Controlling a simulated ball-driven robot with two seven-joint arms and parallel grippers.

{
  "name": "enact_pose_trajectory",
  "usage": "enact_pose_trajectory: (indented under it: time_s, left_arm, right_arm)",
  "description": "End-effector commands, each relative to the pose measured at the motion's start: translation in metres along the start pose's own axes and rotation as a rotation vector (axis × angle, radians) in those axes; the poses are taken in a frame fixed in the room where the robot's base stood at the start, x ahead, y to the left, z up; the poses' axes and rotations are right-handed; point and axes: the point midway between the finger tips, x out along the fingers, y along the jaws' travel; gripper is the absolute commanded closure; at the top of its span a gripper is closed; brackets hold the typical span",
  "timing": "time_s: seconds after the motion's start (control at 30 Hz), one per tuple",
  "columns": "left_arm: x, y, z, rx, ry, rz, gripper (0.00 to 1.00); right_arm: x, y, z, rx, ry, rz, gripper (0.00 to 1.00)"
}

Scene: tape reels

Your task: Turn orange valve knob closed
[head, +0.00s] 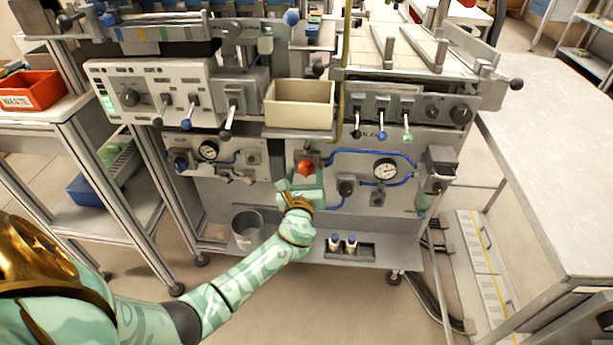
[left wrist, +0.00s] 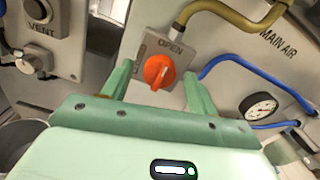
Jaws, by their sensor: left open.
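The orange valve knob (head: 305,167) is on the front panel of the machine, at the middle of the head view. In the left wrist view the knob (left wrist: 159,71) sits on a grey plate (left wrist: 150,47) marked "OPEN", its ridge tilted a little from upright. My left gripper (head: 303,178) is just in front of the knob. In the left wrist view its two green fingers (left wrist: 160,82) are open, one on each side of the knob, with gaps between them and it. My right gripper is not in view.
A yellow-brown hose (left wrist: 232,16) runs above the knob, and a blue hose (head: 370,153) leads to a gauge (head: 385,169) on the right. A beige bin (head: 300,104) and levers sit above. A grey bucket (head: 247,229) stands on the lower shelf.

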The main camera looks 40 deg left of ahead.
Motion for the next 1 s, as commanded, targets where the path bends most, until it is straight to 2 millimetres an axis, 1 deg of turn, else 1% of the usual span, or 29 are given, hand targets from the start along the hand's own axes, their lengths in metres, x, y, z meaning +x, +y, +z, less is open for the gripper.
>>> enact_pose_trajectory:
  time_s: [0.07, 0.17, 0.3, 0.33, 0.37, 0.4, 0.47, 0.5, 0.77, 1.0]
  left_arm:
    - [0.003, 0.000, 0.000, 0.000, 0.000, 0.000, 0.41]
    - [0.004, 0.000, 0.001, -0.001, 0.000, 0.000, 0.41]
    - [0.004, 0.000, 0.001, -0.001, 0.000, 0.000, 0.41]
    - [0.004, 0.000, 0.001, -0.001, 0.000, 0.000, 0.46]
    - [0.004, 0.000, 0.001, -0.001, 0.000, 0.000, 0.55]
    - [0.004, 0.000, 0.001, -0.001, 0.000, 0.000, 0.66]
    - [0.004, 0.000, 0.001, -0.001, 0.000, 0.000, 0.82]
    - [0.004, 0.000, 0.001, -0.001, 0.000, 0.000, 0.86]
    - [0.003, 0.000, 0.000, -0.018, 0.001, 0.000, 0.85]
    - [0.003, 0.001, -0.003, -0.120, 0.003, 0.001, 0.85]
  right_arm:
    - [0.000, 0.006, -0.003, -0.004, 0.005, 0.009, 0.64]
    - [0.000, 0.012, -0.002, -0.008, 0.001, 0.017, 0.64]
    - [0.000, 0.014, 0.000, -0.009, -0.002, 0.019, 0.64]
    - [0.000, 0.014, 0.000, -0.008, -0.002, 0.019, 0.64]
    - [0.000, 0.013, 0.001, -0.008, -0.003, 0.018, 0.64]
    - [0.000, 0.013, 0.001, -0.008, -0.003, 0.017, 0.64]
    - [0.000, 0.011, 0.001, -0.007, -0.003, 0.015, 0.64]
    - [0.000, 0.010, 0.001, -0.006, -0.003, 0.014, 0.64]
    - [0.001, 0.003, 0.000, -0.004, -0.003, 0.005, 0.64]
    - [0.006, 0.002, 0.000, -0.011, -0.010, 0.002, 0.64]
